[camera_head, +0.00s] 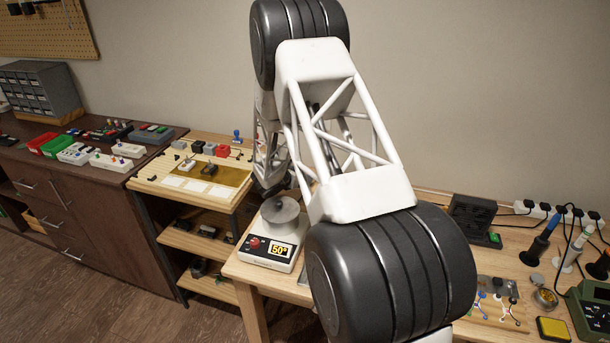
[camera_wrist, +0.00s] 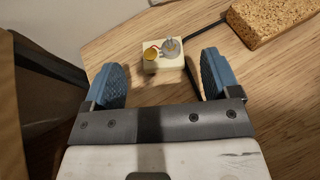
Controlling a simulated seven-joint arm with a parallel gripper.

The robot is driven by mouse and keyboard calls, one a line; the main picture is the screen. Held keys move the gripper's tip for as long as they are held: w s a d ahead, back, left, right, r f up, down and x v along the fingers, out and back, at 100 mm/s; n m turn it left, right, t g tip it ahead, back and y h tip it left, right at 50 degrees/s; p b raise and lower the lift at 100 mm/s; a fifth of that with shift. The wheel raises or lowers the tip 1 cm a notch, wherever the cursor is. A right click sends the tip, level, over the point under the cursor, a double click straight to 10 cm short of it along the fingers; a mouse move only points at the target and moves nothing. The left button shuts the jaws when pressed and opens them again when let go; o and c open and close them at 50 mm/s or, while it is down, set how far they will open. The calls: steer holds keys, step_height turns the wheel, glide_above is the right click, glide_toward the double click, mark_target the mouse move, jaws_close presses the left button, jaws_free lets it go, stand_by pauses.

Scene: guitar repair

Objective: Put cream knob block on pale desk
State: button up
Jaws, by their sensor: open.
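A cream knob block (camera_wrist: 163,63) with a silver round knob, a small yellow part and a bit of red wire on top sits on a pale wooden surface (camera_wrist: 115,42) in the wrist view. My gripper (camera_wrist: 160,80) is open, its two blue pads well apart. The block is just beyond the pads, roughly centred between them, and neither pad visibly touches it. In the head view the pale desk (camera_head: 515,268) is at the right, partly hidden by my arm. I cannot make out the block or the fingertips there.
A brown spongy block (camera_wrist: 262,22) and a dark cable (camera_wrist: 192,75) lie close to the cream block. In the head view, a hot plate showing 50° (camera_head: 272,247) is left of my arm. Soldering tools (camera_head: 540,247) crowd the right, and a dark cabinet (camera_head: 75,215) stands left.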

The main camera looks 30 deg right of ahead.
steer(key=v, duration=0.6)
steer(key=shift+a, duration=0.2)
steer(key=shift+s+r, duration=0.1)
stand_by(0.3)
steer(key=s+a+r+m+g+y, duration=0.25)
steer(key=s+r+m, duration=0.35)
steer(key=s+r, duration=0.5)
steer(key=s+a+r+m+g+y, duration=0.15)
steer(key=s+a+r+m, duration=0.35)
steer(key=s+r, duration=0.55)
steer(key=s+a+r+m+y, duration=0.2)
steer(key=s+a+m, duration=0.2)
steer(key=s, duration=0.6)
steer(key=s+a+r+m+t+y, duration=0.1)
steer(key=s+a+r+m+y, duration=0.2)
steer(key=s, duration=0.7)
steer(key=s+a+r+m+y, duration=0.2)
steer(key=s+a+m+y, duration=0.1)
steer(key=s+a, duration=0.4)
steer(key=s+m, duration=0.1)
steer(key=s, duration=0.2)
steer(key=shift+r+m+t, duration=0.3)
steer(key=shift+r, duration=0.1)
